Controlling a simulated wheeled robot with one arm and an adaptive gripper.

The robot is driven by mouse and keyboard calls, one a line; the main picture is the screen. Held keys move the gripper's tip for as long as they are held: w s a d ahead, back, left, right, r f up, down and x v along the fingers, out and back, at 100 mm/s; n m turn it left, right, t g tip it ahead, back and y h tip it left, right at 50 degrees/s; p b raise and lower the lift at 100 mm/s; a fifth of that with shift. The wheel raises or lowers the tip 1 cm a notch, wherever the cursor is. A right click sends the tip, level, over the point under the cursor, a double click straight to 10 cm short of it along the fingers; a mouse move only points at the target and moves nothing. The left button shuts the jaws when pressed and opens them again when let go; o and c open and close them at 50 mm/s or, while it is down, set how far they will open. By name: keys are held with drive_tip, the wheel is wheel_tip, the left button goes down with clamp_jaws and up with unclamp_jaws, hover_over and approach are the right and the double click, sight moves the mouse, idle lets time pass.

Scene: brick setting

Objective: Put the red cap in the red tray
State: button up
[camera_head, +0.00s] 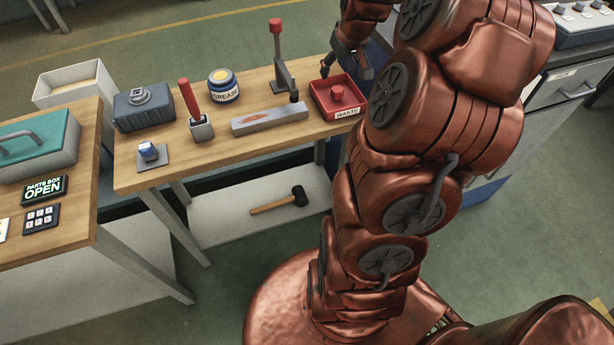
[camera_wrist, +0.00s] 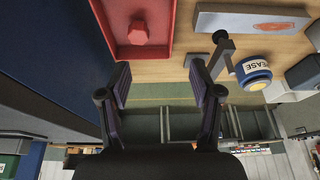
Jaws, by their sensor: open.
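The red cap (camera_head: 337,93) lies inside the red tray (camera_head: 319,102), which is labelled WASTE and stands at the right end of the wooden bench. In the wrist view the cap (camera_wrist: 138,32) rests on the floor of the tray (camera_wrist: 112,14), clear of its walls. My gripper (camera_head: 346,68) is open and empty, at the far side of the tray and above it. In the wrist view the fingers (camera_wrist: 160,74) are spread apart, and neither touches the cap.
A lever press with a red knob (camera_head: 275,27) stands left of the tray. A grey block (camera_head: 270,119), a grease jar (camera_head: 222,84) and a red-handled tool (camera_head: 190,99) stand farther left. A grey cabinet (camera_head: 567,90) stands to the right.

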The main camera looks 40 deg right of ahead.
drive_tip(key=s+a+r+n+g+y, duration=0.1)
drive_tip(key=s+a, duration=0.3)
drive_tip(key=a, duration=0.7)
drive_tip(key=s+a+r+n+g, duration=0.1)
drive_tip(key=s+a, duration=0.2)
drive_tip(key=a, duration=0.8)
drive_tip(key=s+a+g, duration=0.2)
drive_tip(key=s+a, duration=0.3)
drive_tip(key=s, duration=0.4)
drive_tip(key=s+a+n+g, duration=0.1)
drive_tip(key=s+a, duration=0.4)
drive_tip(key=s, duration=0.4)
drive_tip(key=shift+s+a+f+g, duration=0.15)
drive_tip(key=shift+s+f+g, duration=0.15)
drive_tip(key=shift+g, duration=0.1)
drive_tip(key=shift+r, duration=0.1)
